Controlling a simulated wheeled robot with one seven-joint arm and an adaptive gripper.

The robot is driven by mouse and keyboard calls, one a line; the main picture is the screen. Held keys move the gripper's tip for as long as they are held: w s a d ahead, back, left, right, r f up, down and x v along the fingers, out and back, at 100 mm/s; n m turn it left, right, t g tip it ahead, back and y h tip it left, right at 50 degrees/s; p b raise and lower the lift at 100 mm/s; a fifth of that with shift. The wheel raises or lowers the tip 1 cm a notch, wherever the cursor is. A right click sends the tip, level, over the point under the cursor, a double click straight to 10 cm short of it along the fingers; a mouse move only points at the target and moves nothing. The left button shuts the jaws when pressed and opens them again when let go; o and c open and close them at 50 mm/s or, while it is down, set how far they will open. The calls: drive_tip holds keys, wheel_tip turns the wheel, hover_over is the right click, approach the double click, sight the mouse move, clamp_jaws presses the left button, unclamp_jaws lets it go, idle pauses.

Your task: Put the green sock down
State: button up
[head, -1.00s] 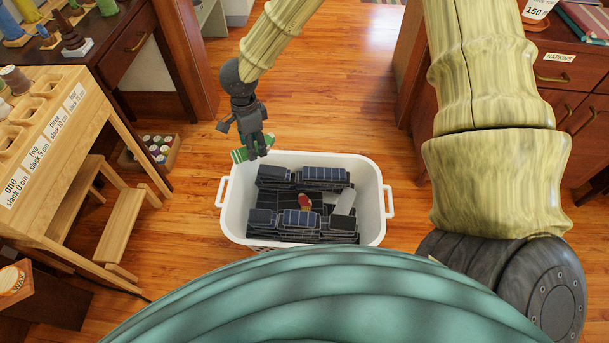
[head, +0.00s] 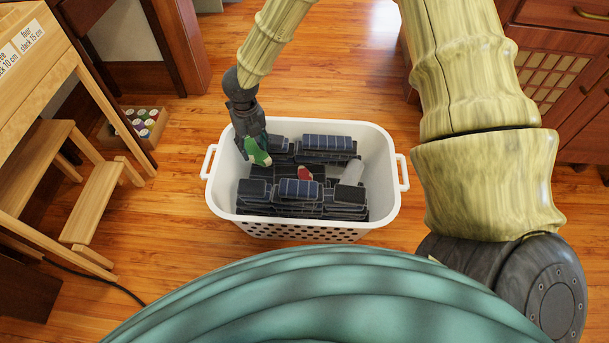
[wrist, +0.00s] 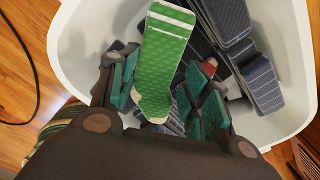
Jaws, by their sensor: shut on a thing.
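The green sock (head: 257,151) has white stripes at one end and a pale patch at the other. My gripper (head: 249,143) is shut on it, over the back left part of the white laundry basket (head: 384,193). In the wrist view the sock (wrist: 165,58) stretches out from between the fingers of my gripper (wrist: 160,105), its striped end pointing away. The basket's white wall (wrist: 82,32) shows around it. I cannot tell whether the sock touches the things below it.
The basket holds several dark folded items (head: 300,190), a small red thing (head: 304,174) and a grey-white thing (head: 352,172). A wooden step stand (head: 100,200) and a crate of cans (head: 143,125) are to the left. A wooden cabinet (head: 560,75) is at right.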

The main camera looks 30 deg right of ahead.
sight(262, 182)
drive_tip(key=f+m+b, duration=0.2)
drive_tip(key=f+b, duration=0.2)
drive_tip(key=f, duration=0.2)
drive_tip(key=f+m+b, duration=0.2)
drive_tip(key=f+b, duration=0.2)
drive_tip(key=f, duration=0.2)
drive_tip(key=w+f+m+b, duration=0.1)
drive_tip(key=f+m+b, duration=0.1)
drive_tip(key=f, duration=0.4)
drive_tip(key=shift+d+f+m+b, duration=0.15)
drive_tip(key=shift+f+m+b, duration=0.15)
drive_tip(key=shift+b, duration=0.6)
drive_tip(key=shift+r, duration=0.15)
drive_tip(key=o, duration=1)
drive_tip(key=shift+c, duration=0.2)
wheel_tip(262, 182, up, 12)
drive_tip(key=p, duration=0.6)
